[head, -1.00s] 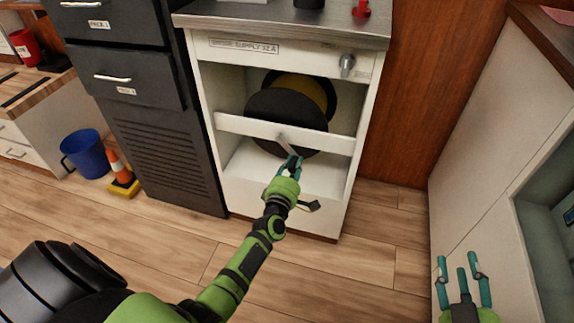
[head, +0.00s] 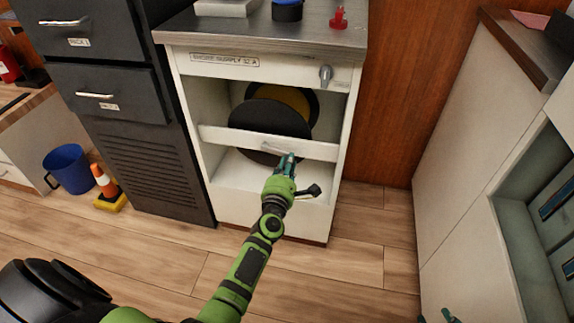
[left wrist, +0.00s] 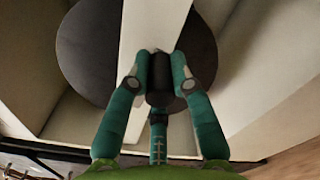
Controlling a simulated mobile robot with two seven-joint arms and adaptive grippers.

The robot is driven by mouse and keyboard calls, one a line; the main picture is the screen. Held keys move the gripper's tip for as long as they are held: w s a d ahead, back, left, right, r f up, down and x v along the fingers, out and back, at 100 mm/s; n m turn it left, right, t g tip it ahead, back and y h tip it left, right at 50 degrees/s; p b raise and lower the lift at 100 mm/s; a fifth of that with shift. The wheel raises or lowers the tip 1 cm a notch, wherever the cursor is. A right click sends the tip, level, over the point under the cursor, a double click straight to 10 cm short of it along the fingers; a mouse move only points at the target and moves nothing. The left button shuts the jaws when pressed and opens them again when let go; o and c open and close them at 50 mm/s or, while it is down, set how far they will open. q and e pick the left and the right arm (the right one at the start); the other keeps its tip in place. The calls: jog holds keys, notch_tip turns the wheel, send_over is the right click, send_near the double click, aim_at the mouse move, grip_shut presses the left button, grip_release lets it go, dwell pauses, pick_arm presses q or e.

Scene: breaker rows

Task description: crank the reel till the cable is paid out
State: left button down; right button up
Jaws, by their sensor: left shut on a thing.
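The reel (head: 268,117) is a dark round disc in the white cabinet's open bay, with some yellow cable (head: 292,97) showing behind it. A pale crank arm (head: 270,148) sits in front of the cabinet's white crossbar. My left gripper (head: 287,160) is at its lower right end. In the left wrist view, the left fingers are closed around a dark cylindrical crank knob (left wrist: 159,94), with the reel disc behind the crossbar. Only a fingertip of my right gripper (head: 450,315) shows at the bottom right edge; its opening is hidden.
A black drawer unit (head: 165,150), blue bucket (head: 68,168) and orange cone (head: 103,182) stand left. A pale unit (head: 455,170) stands right. Floor between is clear.

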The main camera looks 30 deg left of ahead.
pick_arm(q)
jog(key=shift+d+r, duration=0.1)
jog(key=shift+d, duration=0.25)
jog(key=c, duration=1.1)
grip_release()
jog(key=shift+a, duration=0.1)
jog(key=shift+s, duration=0.1)
jog(key=v, duration=1.1)
jog(key=shift+s, duration=0.35)
